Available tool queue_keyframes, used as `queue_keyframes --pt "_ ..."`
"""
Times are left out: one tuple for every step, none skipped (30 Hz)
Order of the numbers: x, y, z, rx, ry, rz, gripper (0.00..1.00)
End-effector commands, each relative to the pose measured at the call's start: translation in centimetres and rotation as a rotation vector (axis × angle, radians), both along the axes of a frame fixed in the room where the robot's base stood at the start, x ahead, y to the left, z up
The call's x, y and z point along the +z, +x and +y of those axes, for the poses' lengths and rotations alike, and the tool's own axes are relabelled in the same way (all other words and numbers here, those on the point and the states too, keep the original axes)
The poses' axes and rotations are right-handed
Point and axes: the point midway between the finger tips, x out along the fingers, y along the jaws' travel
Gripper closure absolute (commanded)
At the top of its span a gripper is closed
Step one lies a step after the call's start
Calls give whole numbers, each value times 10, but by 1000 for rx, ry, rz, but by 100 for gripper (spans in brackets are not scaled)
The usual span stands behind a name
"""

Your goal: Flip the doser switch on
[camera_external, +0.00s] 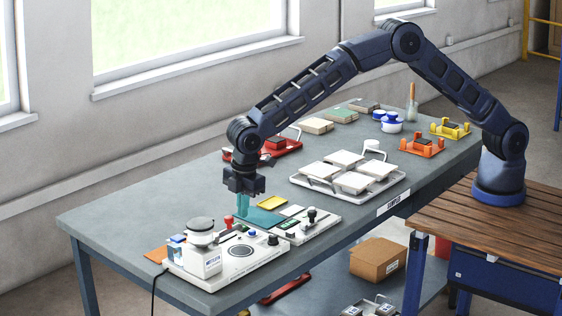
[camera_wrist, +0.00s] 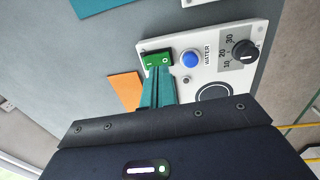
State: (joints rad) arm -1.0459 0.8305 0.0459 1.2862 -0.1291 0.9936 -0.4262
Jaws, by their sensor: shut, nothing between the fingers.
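A white control panel (camera_external: 258,263) stands at the front left of the grey bench and also shows in the wrist view (camera_wrist: 222,68). It carries a green switch (camera_wrist: 158,60), a blue button (camera_wrist: 190,59) marked WATER, a black knob (camera_wrist: 244,50) with a number scale and a dark round plate (camera_wrist: 214,95). I cannot tell whether the switch is on or off. My gripper (camera_external: 242,210) points down over the panel's back edge. Its teal fingers (camera_wrist: 157,82) are shut and empty, with their tips close to the switch; contact is unclear.
A white device with a round top (camera_external: 201,235) stands at the panel's left. A second board with black knobs (camera_external: 303,226) and a teal sheet (camera_external: 261,217) are close by. A tray (camera_external: 381,195) of pale tiles is farther right. Bare bench lies at the left.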

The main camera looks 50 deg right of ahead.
Motion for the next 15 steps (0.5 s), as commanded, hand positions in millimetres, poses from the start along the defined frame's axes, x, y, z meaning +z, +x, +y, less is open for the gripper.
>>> queue_keyframes --pt "12 -1 0 0 3 -1 100" --pt "17 -1 0 0 3 0 100" --pt "26 -2 0 0 3 0 100" --pt "32 -2 0 -1 4 -1 100" --pt "38 -3 0 -1 4 -1 100" --pt "46 -3 0 -1 3 -1 100" --pt "52 -4 0 -1 3 -1 100" --pt "58 -4 0 -1 4 -1 100" --pt "66 -5 0 -1 3 -1 100" --pt "71 -5 0 -1 3 -1 100" --pt "76 -6 0 -1 4 -1 100" --pt "82 -7 0 -1 3 -1 100" --pt "86 -7 0 -1 2 -1 100" --pt "90 -8 0 -1 2 -1 100" --pt "95 -8 0 -1 2 -1 100"
